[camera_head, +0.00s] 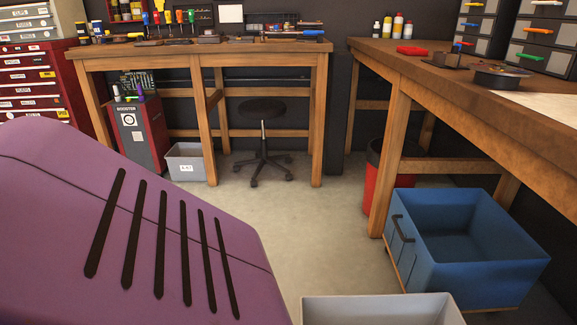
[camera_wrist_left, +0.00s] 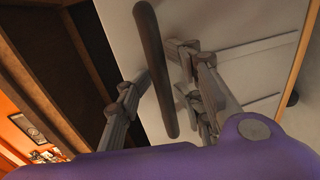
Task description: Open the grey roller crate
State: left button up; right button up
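The grey roller crate (camera_head: 382,310) is at the bottom middle of the head view. Only its upper part shows there; its front and handle are out of that view. In the left wrist view a light grey panel (camera_wrist_left: 230,25), seemingly the crate's front, carries a long dark bar handle (camera_wrist_left: 153,55). My left gripper (camera_wrist_left: 163,72) has its fingers apart, one on each side of the handle. I cannot tell whether either finger touches it. In the head view my purple arm covers the lower left and the left gripper is hidden. My right gripper is in neither view.
A blue roller crate (camera_head: 415,258) with a dark handle stands under the right workbench (camera_head: 395,75), right of the grey crate. A red bin (camera_head: 375,180), a stool (camera_head: 262,110) and a small grey box (camera_head: 187,160) stand farther back. The middle floor (camera_head: 285,215) is clear.

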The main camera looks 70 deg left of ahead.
pick_arm(q)
jog(key=v, duration=1.2)
jog(key=shift+f, duration=0.1)
